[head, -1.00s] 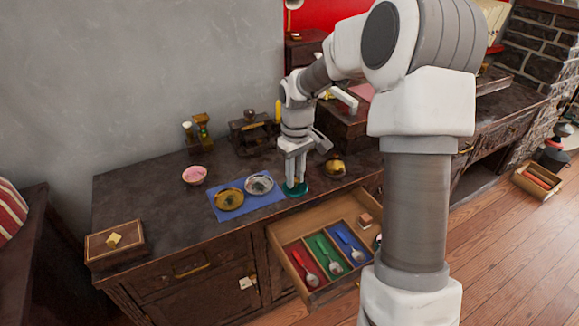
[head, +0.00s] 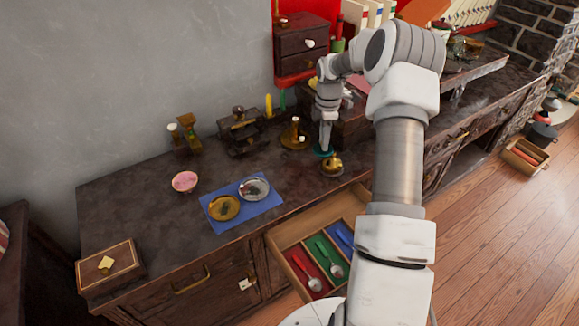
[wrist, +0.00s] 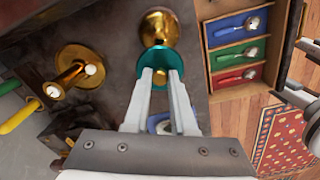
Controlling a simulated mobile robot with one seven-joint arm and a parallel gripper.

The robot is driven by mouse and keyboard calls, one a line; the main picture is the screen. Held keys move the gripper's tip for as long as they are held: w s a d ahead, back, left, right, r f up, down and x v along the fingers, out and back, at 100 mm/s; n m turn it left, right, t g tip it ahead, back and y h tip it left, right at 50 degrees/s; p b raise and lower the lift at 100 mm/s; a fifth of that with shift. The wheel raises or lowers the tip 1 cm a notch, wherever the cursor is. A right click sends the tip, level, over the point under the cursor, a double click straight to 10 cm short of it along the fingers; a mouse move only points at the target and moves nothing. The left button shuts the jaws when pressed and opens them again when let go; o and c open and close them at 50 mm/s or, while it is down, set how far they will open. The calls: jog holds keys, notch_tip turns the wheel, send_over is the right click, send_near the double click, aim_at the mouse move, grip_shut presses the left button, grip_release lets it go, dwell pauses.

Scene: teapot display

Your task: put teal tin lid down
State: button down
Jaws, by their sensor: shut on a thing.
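The teal tin lid (head: 323,152) is a small round teal disc, behind the brass pot on the dark cabinet top in the head view. In the wrist view the teal lid (wrist: 173,62) shows its gold knob between the fingertips. My gripper (wrist: 160,76) is shut on the knob, and in the head view my gripper (head: 325,146) points down over the lid. The brass pot (wrist: 158,27) lies just beyond the lid in the wrist view. I cannot tell whether the lid touches the cabinet top or hangs just above it.
A brass candlestick (wrist: 80,68) stands left of the lid. An open drawer (head: 270,240) with red, green and blue compartments juts out in front. A blue mat (head: 236,221) bears two dishes. A partly hidden blue-and-white object (wrist: 160,123) shows under my gripper.

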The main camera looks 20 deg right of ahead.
jog(key=b, duration=0.1)
send_over(291, 174)
notch_tip(291, 174, down, 6)
jog(key=shift+w+f, duration=0.1)
jog(key=shift+f+b, duration=0.35)
jog(key=shift+f, duration=1.55)
jog(key=shift+f, duration=0.2)
jog(key=c, duration=0.7)
grip_release()
jog(key=shift+c, duration=0.2)
jog(key=shift+r, duration=0.15)
